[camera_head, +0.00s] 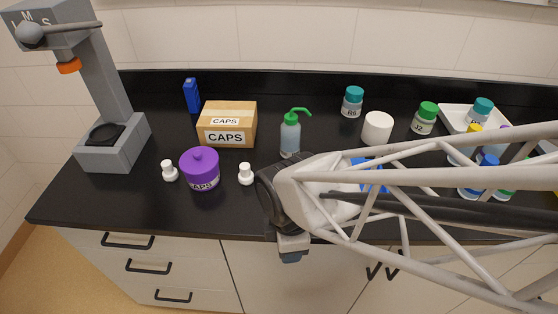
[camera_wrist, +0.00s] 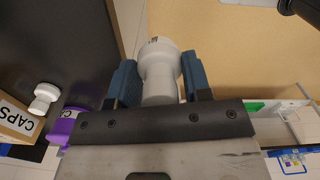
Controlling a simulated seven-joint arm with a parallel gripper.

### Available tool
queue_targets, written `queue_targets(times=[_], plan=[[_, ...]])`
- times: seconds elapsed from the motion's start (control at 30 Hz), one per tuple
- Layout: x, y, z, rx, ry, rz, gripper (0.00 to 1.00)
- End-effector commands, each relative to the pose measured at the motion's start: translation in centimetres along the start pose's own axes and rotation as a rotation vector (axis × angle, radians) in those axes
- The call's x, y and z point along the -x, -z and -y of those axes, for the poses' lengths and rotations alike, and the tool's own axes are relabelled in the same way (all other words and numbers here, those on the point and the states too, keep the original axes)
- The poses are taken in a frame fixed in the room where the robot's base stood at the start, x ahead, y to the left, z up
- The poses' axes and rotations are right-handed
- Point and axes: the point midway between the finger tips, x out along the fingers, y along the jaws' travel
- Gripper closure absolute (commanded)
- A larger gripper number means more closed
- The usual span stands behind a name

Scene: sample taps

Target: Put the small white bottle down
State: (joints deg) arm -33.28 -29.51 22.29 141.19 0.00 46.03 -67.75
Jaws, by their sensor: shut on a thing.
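My gripper (camera_head: 291,256) is in front of the counter's front edge in the head view, pointing down past the drawer fronts. In the wrist view its two blue fingers (camera_wrist: 160,75) are shut on a small white bottle (camera_wrist: 159,68), one finger on each side. The head view does not show this bottle; my gripper and arm hide it. Two similar small white bottles stand on the counter, one left of the purple jar (camera_head: 169,170) and one right of it (camera_head: 246,174). One of them also shows in the wrist view (camera_wrist: 43,98).
The black counter (camera_head: 130,203) also carries a purple jar (camera_head: 200,172), a CAPS box (camera_head: 227,124), a green-topped wash bottle (camera_head: 290,135) and a grey stand (camera_head: 113,145). Several lidded bottles and a white tray (camera_head: 452,116) are at the right. Bare counter shows at the front left.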

Motion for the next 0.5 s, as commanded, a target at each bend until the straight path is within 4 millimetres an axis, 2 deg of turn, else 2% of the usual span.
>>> queue_targets(times=[0.27, 0.5], plan=[[1.0, 0.7, -2.4, 0.015, 0.0, 0.0, 0.78], [2.8, 2.0, -7.1, 0.045, 0.001, 0.0, 0.79]])
